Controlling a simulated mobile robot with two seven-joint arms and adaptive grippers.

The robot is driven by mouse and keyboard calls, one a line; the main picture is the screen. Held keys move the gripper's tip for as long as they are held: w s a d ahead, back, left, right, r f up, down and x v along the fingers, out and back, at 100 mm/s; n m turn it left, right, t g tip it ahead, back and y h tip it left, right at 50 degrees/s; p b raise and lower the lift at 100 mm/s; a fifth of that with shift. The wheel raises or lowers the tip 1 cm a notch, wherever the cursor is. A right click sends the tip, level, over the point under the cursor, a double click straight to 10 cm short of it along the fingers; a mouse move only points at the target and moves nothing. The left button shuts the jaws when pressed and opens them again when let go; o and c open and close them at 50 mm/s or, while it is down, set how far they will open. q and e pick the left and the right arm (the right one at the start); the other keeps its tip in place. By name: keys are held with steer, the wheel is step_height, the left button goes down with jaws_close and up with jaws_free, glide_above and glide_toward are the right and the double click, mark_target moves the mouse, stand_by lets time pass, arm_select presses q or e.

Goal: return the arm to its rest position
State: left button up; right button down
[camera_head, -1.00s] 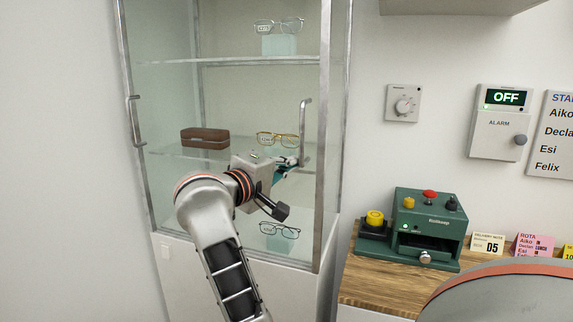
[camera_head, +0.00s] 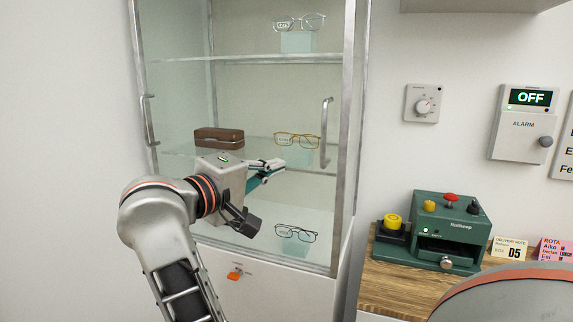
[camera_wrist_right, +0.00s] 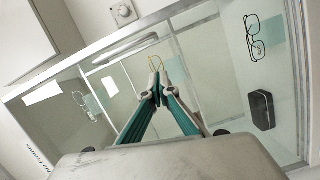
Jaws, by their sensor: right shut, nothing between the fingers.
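My right gripper (camera_head: 272,166) is shut and empty, in front of the glass cabinet (camera_head: 350,110). Its fingertips are together in the right wrist view (camera_wrist_right: 158,88). In the head view it is left of and below the cabinet's right handle (camera_head: 326,132), apart from it. My right arm (camera_head: 165,215) is bent and reaches up from the bottom of the head view, left of centre. My left gripper is not in view.
The cabinet holds gold glasses (camera_head: 297,140), a brown case (camera_head: 219,138), clear glasses (camera_head: 299,22) and dark glasses (camera_head: 296,233). An orange knob (camera_head: 235,274) is on its lower panel. A green machine (camera_head: 437,230) stands on a wooden counter (camera_head: 390,285) at right.

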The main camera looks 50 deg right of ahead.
steer(key=shift+a, duration=1.05)
steer(key=shift+s, duration=0.1)
